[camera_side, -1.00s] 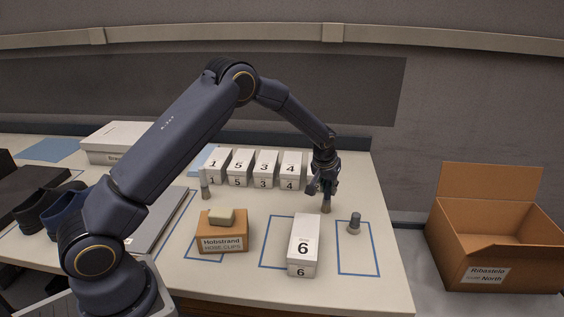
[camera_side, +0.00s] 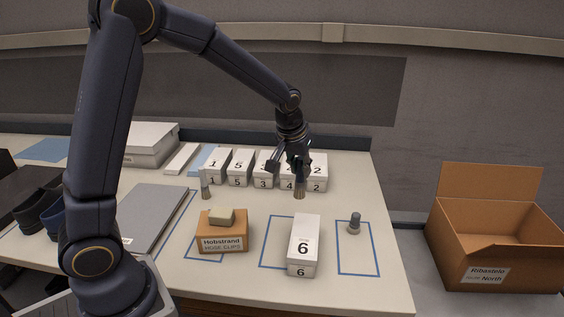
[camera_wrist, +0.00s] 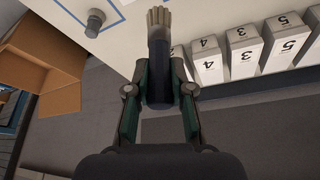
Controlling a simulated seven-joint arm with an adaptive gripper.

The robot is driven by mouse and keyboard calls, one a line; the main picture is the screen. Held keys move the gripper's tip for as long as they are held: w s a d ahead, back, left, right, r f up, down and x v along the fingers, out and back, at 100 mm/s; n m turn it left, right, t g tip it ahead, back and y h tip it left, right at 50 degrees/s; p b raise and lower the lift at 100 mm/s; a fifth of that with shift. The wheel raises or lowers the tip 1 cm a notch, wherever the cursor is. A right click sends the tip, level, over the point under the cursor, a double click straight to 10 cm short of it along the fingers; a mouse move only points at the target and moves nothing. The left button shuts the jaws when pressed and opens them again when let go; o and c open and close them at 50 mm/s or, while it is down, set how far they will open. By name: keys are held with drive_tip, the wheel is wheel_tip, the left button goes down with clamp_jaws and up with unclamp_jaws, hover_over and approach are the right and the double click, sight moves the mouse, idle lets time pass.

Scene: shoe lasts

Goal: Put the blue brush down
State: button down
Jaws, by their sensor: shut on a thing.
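My gripper (camera_side: 295,160) is shut on a brush with a dark blue handle (camera_wrist: 158,78). In the wrist view the pale bristles (camera_wrist: 158,20) stick out beyond the fingers. In the side view the bristles (camera_side: 299,191) point down, in front of the numbered white boxes. Most of the handle is hidden there by my fingers. I cannot tell how far the bristles are above the table (camera_side: 345,198).
White boxes (camera_side: 241,168) stand in a row at the back. A clip carton (camera_side: 221,239) carries a tan block. A grey peg-like thing (camera_side: 354,224) stands right, another small upright thing (camera_side: 205,190) left. An open cardboard box (camera_side: 495,237) is far right.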

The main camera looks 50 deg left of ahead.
drive_tip(key=s+a+n+g+y, duration=0.15)
drive_tip(key=s+a+n, duration=0.35)
drive_tip(key=s+a, duration=1.05)
drive_tip(key=shift+w+a+f, duration=0.9)
drive_tip(key=shift+w+f, duration=0.95)
drive_tip(key=shift+f, duration=0.2)
drive_tip(key=shift+w+a+f, duration=0.85)
drive_tip(key=shift+w+f, duration=1.05)
drive_tip(key=shift+f, duration=0.1)
drive_tip(key=shift+w+a+f, duration=0.9)
drive_tip(key=shift+w+f, duration=0.95)
drive_tip(key=shift+f, duration=0.2)
drive_tip(key=c, duration=1)
unclamp_jaws()
drive_tip(key=shift+f, duration=0.15)
